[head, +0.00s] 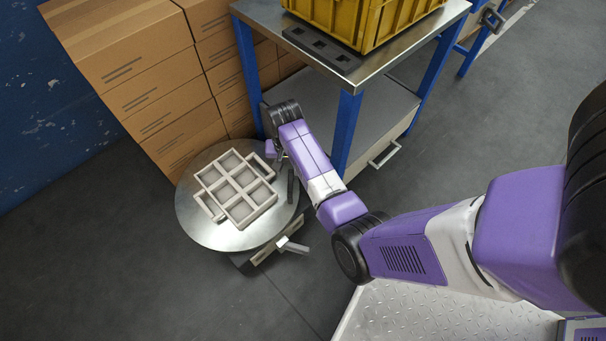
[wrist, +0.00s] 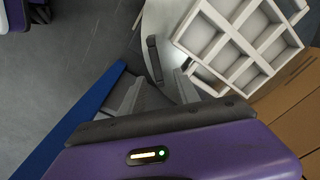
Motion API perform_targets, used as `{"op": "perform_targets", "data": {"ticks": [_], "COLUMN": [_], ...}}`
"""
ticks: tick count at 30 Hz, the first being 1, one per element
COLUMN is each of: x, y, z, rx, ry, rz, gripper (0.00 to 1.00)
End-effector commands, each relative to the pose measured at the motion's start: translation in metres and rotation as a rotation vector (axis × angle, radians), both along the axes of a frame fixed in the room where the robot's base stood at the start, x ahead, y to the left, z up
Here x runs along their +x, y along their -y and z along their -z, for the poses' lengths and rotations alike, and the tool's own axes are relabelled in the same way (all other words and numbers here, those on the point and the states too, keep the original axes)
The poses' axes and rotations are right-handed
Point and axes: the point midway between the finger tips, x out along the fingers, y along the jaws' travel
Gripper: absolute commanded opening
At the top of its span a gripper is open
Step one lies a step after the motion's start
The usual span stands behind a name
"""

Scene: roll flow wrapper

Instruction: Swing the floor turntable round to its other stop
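The floor turntable is a round metal disc (head: 205,235) low on the floor, left of the blue-legged bench. A pale divided tray (head: 237,187) sits on it and also shows in the wrist view (wrist: 245,45). A short dark handle (wrist: 153,60) stands at the disc's rim; in the head view it is a dark bar (head: 291,185) on the right side. My gripper (wrist: 157,88) is open, with its two grey fingers apart and nothing between them. The handle lies just beyond the fingertips. In the head view my arm partly hides the gripper, close over the disc's far right rim.
Stacked cardboard boxes (head: 150,85) stand right behind the disc. The bench (head: 349,120) with a yellow crate (head: 365,22) is close to my arm. A pale lever (head: 291,246) sticks out from the disc's dark base. The floor at the left front is clear.

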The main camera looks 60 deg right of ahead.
Motion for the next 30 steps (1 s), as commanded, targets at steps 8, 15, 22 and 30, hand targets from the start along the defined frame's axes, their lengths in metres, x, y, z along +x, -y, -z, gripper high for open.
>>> {"op": "perform_targets", "data": {"ticks": [8, 15, 22, 30], "x": [-0.01, -0.01, -0.01, -0.01], "y": [-0.007, -0.007, -0.007, -0.006], "z": [0.019, 0.057, 0.076, 0.077], "rx": [0.028, 0.027, 0.026, 0.025], "ry": [-0.043, -0.04, -0.038, -0.038], "rz": [0.029, 0.029, 0.028, 0.028], "gripper": [0.38, 0.38, 0.38, 0.38]}}
